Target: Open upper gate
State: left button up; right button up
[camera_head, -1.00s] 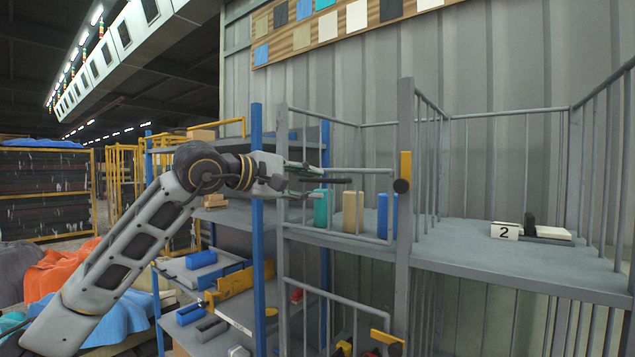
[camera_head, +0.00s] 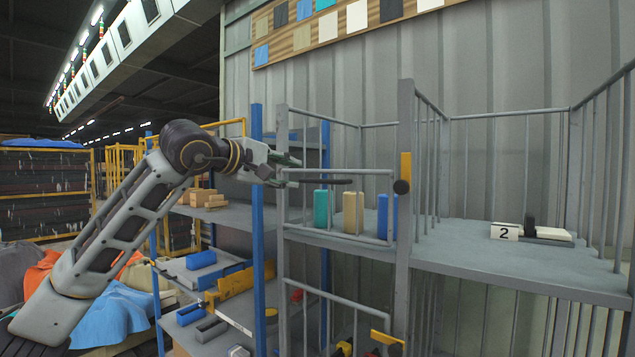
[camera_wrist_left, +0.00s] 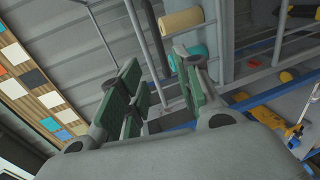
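The upper gate (camera_head: 342,171) is a grey barred frame between two grey posts, in front of a shelf. It looks closed, its right edge by the post with a yellow latch (camera_head: 405,172). My left gripper (camera_head: 288,172) is at the gate's upper left, by the left post. Its green-padded fingers are apart in the left wrist view (camera_wrist_left: 158,95), with nothing clearly held. A grey bar shows between or behind them there; I cannot tell which. A dark thin bar (camera_head: 332,182) lies just right of the fingertips, its nature unclear. My right gripper is out of view.
Teal (camera_head: 320,208), tan (camera_head: 352,212) and blue (camera_head: 387,217) blocks stand behind the gate. A lower gate (camera_head: 335,297) with a yellow latch is below. A blue post (camera_head: 257,215) stands close to my left wrist. A fenced shelf (camera_head: 500,262) is at right.

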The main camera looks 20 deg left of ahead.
aim_at(316, 181)
pick_arm(q)
jog(key=p+x, duration=0.3)
jog(key=x, duration=0.9)
jog(key=shift+w+d+f, duration=0.1)
jog(key=shift+w, duration=0.25)
grip_shut()
